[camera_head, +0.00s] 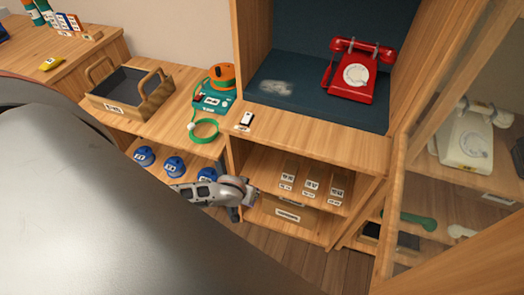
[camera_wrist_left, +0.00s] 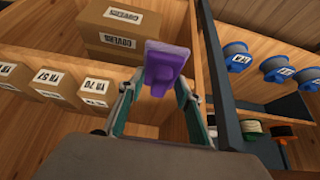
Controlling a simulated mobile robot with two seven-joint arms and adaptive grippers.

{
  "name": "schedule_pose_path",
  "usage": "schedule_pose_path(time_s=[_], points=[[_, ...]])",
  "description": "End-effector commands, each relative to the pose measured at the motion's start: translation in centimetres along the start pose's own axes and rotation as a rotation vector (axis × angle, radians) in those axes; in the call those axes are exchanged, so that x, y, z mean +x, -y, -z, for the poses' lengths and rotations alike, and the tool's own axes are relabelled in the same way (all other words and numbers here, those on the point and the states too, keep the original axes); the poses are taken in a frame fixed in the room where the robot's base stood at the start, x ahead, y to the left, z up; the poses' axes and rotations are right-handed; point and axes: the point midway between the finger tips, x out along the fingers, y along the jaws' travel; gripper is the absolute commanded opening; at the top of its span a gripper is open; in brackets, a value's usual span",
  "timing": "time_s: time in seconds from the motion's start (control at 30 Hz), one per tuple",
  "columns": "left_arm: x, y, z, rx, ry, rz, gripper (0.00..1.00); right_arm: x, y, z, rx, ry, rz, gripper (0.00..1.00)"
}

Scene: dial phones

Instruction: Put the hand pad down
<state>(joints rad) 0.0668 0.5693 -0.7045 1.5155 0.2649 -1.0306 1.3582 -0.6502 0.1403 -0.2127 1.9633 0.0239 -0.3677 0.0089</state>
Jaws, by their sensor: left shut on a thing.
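The hand pad (camera_wrist_left: 166,62) is a purple block with a narrower raised part, seen in the left wrist view. My left gripper (camera_wrist_left: 160,84) is shut on it, with one finger on each side. In the head view my left gripper (camera_head: 236,208) is in front of the lower shelves of the wooden cabinet, below the counter level. I cannot make out the pad there. A whitish smudge (camera_head: 275,87) lies on the dark cabinet floor left of the red dial phone (camera_head: 356,74). My right gripper is not in view.
The counter holds a wooden tray (camera_head: 108,106), a teal device with an orange top (camera_head: 214,100), a green ring (camera_head: 203,138) and a small white-and-black item (camera_head: 245,120). Lower shelves hold labelled boxes (camera_wrist_left: 52,84) and blue spools (camera_head: 174,166). A glass door (camera_head: 450,160) stands right.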

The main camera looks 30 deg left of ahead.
Motion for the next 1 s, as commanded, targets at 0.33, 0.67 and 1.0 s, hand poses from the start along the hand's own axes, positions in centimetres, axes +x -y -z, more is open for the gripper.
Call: schedule_pose_path(time_s=[0.33, 0.67, 1.0], points=[[4.2, 0.0, 6.7, 0.001, 0.000, 0.002, 0.17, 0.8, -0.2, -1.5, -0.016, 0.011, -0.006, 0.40], [5.6, 0.0, 9.4, 0.000, 0.000, 0.000, 0.17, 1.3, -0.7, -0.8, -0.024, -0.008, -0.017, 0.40], [7.2, 0.0, 12.2, 0.000, 0.001, 0.000, 0.17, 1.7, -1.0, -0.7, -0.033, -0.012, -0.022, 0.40]])
